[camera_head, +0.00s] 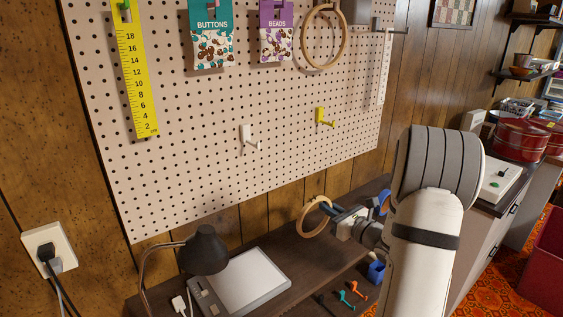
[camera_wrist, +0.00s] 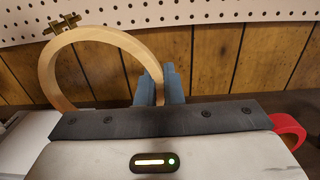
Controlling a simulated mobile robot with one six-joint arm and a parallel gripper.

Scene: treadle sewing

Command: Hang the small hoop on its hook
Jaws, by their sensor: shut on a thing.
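The small wooden hoop (camera_head: 302,222) is held up by my gripper (camera_head: 331,213) above the dark counter, below the pegboard. In the wrist view the hoop (camera_wrist: 53,85) stands upright to the left, its brass screw clasp (camera_wrist: 62,24) at the upper left. The gripper's blue-grey fingers (camera_wrist: 160,88) are shut on the hoop's right side. Two empty hooks are on the pegboard: a white one (camera_head: 247,138) and a yellow one (camera_head: 324,118). Which of them is the small hoop's hook I cannot tell. A larger hoop (camera_head: 345,38) hangs at the upper right of the board.
The pegboard (camera_head: 200,175) also holds a yellow ruler (camera_head: 135,80), a BUTTONS bag (camera_head: 211,40) and a BEADS bag (camera_head: 276,35). A black lamp (camera_head: 204,250) and a white-topped device (camera_head: 250,280) stand on the counter below. Small coloured hooks (camera_head: 352,292) lie near its front.

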